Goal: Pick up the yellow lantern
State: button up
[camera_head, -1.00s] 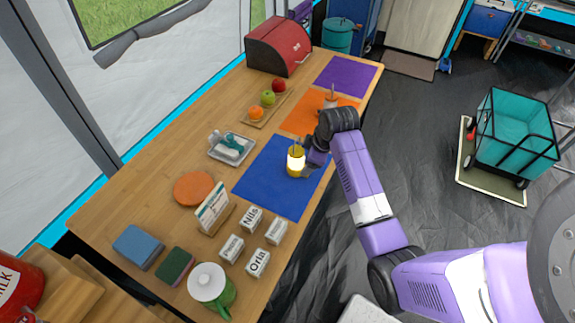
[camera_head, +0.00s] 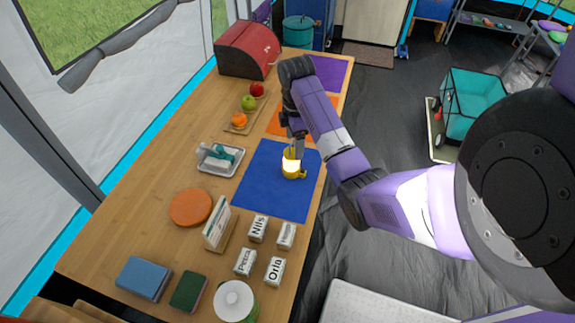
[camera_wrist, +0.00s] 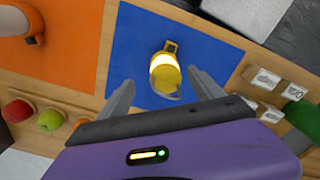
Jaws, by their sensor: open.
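The yellow lantern (camera_head: 294,166) with a glowing white band stands on the blue mat (camera_head: 268,200) on the wooden table. In the wrist view the lantern (camera_wrist: 166,70) lies ahead of my gripper, between the lines of its two fingers. My gripper (camera_wrist: 160,85) is open and empty, its fingers apart on either side of the lantern. In the head view my gripper (camera_head: 294,140) is just above and behind the lantern, partly hidden by my arm. I cannot tell whether a finger touches the lantern.
An orange mat (camera_head: 276,122) and a fruit tray (camera_head: 236,129) lie beyond. A white tray (camera_head: 207,168) with a teal item is to the left. Name blocks (camera_head: 275,270), a card stand (camera_head: 217,225) and an orange disc (camera_head: 190,208) are nearer. The blue mat around the lantern is clear.

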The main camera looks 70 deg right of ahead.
aim_at(291, 169)
jog(key=shift+s+a+f+p, duration=0.15)
jog(key=shift+f+p, duration=0.1)
jog(key=shift+f, duration=1.25)
jog(key=shift+s+a+f+p, duration=0.1)
jog(key=shift+a+f+p, duration=0.1)
jog(key=shift+f, duration=1.25)
jog(key=shift+d, duration=0.1)
grip_shut()
